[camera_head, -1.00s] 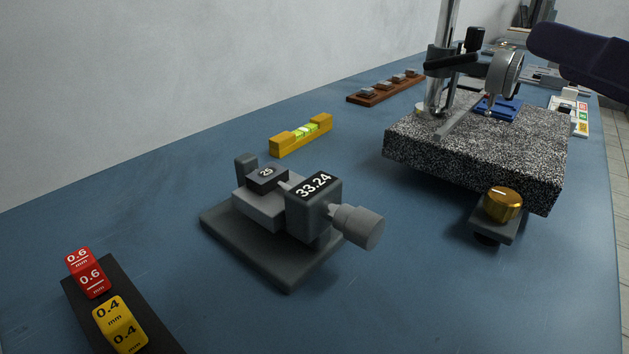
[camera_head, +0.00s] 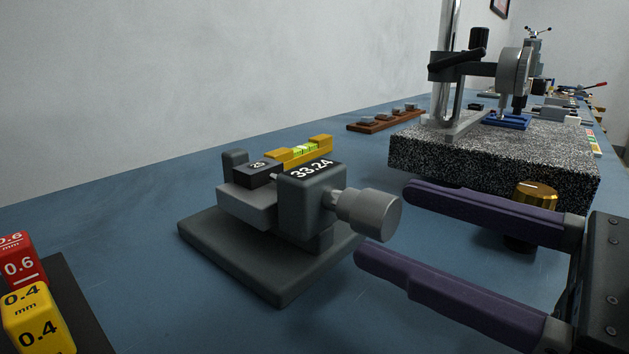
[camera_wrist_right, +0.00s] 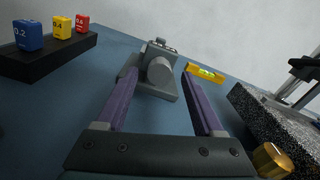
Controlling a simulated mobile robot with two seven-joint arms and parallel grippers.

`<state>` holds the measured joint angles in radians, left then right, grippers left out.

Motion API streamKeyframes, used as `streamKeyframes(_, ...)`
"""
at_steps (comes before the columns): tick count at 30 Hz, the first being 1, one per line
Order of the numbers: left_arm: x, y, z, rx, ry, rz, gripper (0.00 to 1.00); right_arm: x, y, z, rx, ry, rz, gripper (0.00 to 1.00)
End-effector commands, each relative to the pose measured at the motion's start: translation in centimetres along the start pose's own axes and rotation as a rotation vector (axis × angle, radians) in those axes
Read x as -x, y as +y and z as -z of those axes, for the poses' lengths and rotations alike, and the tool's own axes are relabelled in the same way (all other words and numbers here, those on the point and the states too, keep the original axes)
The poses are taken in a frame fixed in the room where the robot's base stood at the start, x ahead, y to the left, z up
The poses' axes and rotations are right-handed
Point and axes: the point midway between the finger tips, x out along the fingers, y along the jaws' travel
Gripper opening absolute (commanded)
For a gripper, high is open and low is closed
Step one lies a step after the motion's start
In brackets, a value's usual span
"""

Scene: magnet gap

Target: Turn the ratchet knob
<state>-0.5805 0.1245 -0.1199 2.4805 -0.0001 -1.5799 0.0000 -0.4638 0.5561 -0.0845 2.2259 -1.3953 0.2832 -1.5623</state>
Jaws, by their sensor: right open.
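The ratchet knob (camera_head: 372,215) is a grey cylinder on the right end of a dark grey micrometer-like device (camera_head: 308,205), whose top reads 33.24. The device stands on a dark grey base plate (camera_head: 235,258). My right gripper (camera_head: 384,224) reaches in from the right with its two purple fingers spread, one fingertip on each side of the knob's right end in the head view. Whether they touch it cannot be told. In the right wrist view the knob (camera_wrist_right: 160,71) shows between and beyond the open fingers, with nothing held. My left gripper is not in view.
A speckled granite block (camera_head: 490,160) carrying a gauge stand (camera_head: 450,100) is at the right, with a brass knob (camera_head: 536,194) in front. A yellow level (camera_head: 318,146) lies behind the device. Red (camera_head: 20,262) and yellow (camera_head: 38,320) blocks stand at the left on a dark rack.

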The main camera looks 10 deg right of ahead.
Motion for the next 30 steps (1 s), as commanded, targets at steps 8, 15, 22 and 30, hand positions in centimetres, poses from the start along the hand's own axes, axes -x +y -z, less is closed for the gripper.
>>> streamKeyframes(8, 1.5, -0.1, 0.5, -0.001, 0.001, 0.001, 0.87, -3.0, -0.1, -0.2, 0.0, -0.001, 0.001, 0.69)
streamKeyframes(15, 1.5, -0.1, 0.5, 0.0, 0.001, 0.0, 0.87, -3.4, 0.1, 0.0, -0.001, -0.001, -0.001, 0.69)
streamKeyframes(22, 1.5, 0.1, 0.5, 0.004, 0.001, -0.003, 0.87, -3.4, 0.1, 0.0, -0.001, -0.001, -0.001, 0.57)
streamKeyframes(30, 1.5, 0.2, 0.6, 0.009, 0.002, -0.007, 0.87, -3.4, 0.1, 0.0, -0.001, -0.001, -0.001, 0.27)
